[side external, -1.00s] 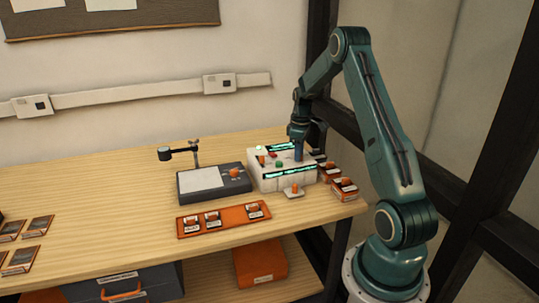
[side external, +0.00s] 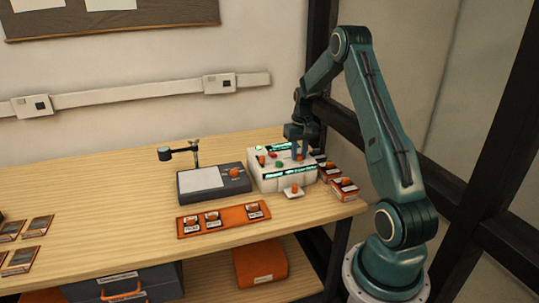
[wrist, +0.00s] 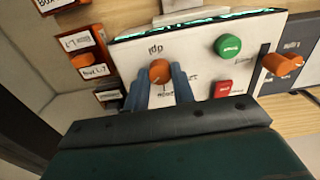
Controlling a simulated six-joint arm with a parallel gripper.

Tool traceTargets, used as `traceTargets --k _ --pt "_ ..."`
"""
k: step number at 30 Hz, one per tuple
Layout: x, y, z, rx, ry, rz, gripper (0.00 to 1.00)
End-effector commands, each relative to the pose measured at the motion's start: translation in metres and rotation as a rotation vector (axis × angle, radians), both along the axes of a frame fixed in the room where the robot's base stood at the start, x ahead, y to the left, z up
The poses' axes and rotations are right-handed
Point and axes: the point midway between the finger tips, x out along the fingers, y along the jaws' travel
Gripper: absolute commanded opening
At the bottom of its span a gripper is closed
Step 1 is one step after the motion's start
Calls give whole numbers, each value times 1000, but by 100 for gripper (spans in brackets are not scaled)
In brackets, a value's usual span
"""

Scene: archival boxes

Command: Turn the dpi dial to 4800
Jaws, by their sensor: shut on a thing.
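The white scanner box (side external: 284,181) stands near the right end of the wooden table. Its orange dpi dial (wrist: 159,72) sits on the top panel, with small print around it too blurred to read. My gripper (wrist: 161,84) has its two blue fingers on either side of the dial and is shut on it. In the side view my gripper (side external: 299,154) reaches down onto the right part of the box top and largely hides the dial. I cannot tell which value the dial points to.
A green button (wrist: 228,46) and a red button (wrist: 223,89) are close to the dial. Orange-labelled boxes (side external: 343,188) stand right of the scanner. A grey copy-stand unit (side external: 213,184) and an orange tray (side external: 222,218) are left of it. The table's left middle is clear.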

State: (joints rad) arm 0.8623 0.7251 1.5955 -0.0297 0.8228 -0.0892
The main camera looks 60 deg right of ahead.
Motion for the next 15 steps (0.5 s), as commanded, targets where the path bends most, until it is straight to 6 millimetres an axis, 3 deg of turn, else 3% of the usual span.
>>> traceTargets --k 15 --pt "-1 0 0 1 1 -90 2"
